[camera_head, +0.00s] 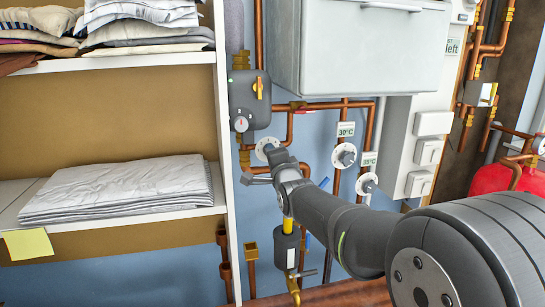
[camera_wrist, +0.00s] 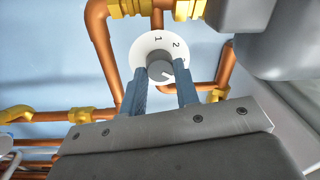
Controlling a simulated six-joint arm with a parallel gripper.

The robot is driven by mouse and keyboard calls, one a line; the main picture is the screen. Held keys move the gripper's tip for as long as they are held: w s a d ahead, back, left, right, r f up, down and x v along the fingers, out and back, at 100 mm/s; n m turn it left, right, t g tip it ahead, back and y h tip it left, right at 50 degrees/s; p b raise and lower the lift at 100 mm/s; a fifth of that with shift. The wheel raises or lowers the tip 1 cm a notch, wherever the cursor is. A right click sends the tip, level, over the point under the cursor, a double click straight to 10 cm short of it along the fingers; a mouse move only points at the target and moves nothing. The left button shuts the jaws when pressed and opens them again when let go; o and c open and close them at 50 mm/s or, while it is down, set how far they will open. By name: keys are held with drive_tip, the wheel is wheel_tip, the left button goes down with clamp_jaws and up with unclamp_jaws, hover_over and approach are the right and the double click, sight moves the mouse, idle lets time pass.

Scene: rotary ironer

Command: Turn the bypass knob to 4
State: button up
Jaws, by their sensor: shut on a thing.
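A grey knob (camera_wrist: 160,67) stands on a round white dial (camera_wrist: 148,44), which shows the numerals 1 and 2 along its upper part. A pale pointer mark on the knob points to the lower right in the wrist view. The lower dial and any other numerals are hidden or unreadable. My gripper (camera_wrist: 161,84) comes from below with its two blue-grey fingers on either side of the knob, shut on it. In the head view, the dial (camera_head: 266,147) shows just beyond my gripper (camera_head: 272,157). I cannot read it there, nor see a label naming the knob.
Copper pipes (camera_wrist: 102,45) with brass fittings run close around the dial. A dark grey control box (camera_head: 248,97) is above left. A shelf with folded linen (camera_head: 120,190) stands at left.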

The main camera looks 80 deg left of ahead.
drive_tip(key=shift+m, duration=1.1)
drive_tip(key=o, duration=1)
drive_tip(key=shift+c, duration=0.2)
drive_tip(key=shift+d, duration=0.1)
drive_tip(key=d, duration=1.7)
drive_tip(key=shift+f, duration=0.45)
